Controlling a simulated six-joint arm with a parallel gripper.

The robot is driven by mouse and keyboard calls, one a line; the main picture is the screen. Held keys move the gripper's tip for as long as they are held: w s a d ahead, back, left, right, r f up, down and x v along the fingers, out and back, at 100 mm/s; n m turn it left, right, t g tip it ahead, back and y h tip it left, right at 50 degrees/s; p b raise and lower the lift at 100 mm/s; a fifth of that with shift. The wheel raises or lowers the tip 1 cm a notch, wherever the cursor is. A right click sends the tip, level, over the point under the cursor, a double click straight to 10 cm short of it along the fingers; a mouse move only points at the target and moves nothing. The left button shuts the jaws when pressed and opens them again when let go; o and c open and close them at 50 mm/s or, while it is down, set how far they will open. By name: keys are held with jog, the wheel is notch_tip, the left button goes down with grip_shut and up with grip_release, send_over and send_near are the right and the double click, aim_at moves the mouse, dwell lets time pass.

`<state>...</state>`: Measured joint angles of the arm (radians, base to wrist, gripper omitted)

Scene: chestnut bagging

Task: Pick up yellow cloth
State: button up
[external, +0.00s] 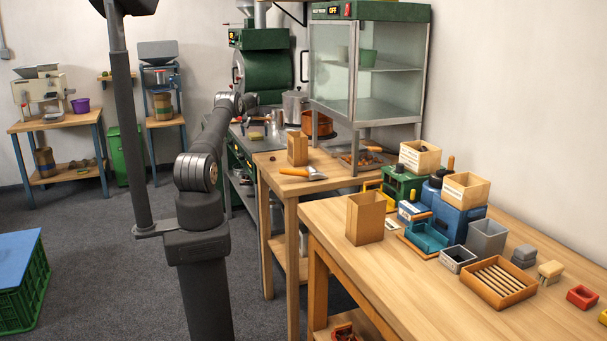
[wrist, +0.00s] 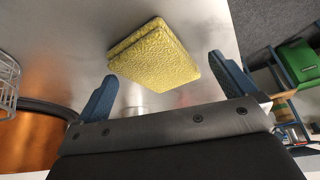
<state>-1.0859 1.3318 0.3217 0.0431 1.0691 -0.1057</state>
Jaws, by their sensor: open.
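The yellow cloth (wrist: 152,52) is a folded, textured pad lying on the grey metal counter in the wrist view. It also shows small on the counter in the external view (external: 256,136). My gripper (wrist: 162,70) is open, with its two blue fingers spread to either side of the cloth's near part. Nothing is held between them. I cannot tell the exact height of the fingers above the counter. In the external view my gripper is small and partly hidden by my own wrist.
A copper pot (wrist: 40,135) and a wire basket (wrist: 8,85) stand left of the gripper in the wrist view. A steel pot (external: 294,105) is at the back of the counter. The metal counter (wrist: 70,35) around the cloth is clear on its far left.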

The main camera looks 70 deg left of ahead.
jog(key=shift+a+f, duration=0.1)
jog(key=shift+f, duration=0.2)
jog(key=shift+c, duration=0.2)
jog(key=c, duration=1)
jog(key=shift+r, duration=0.1)
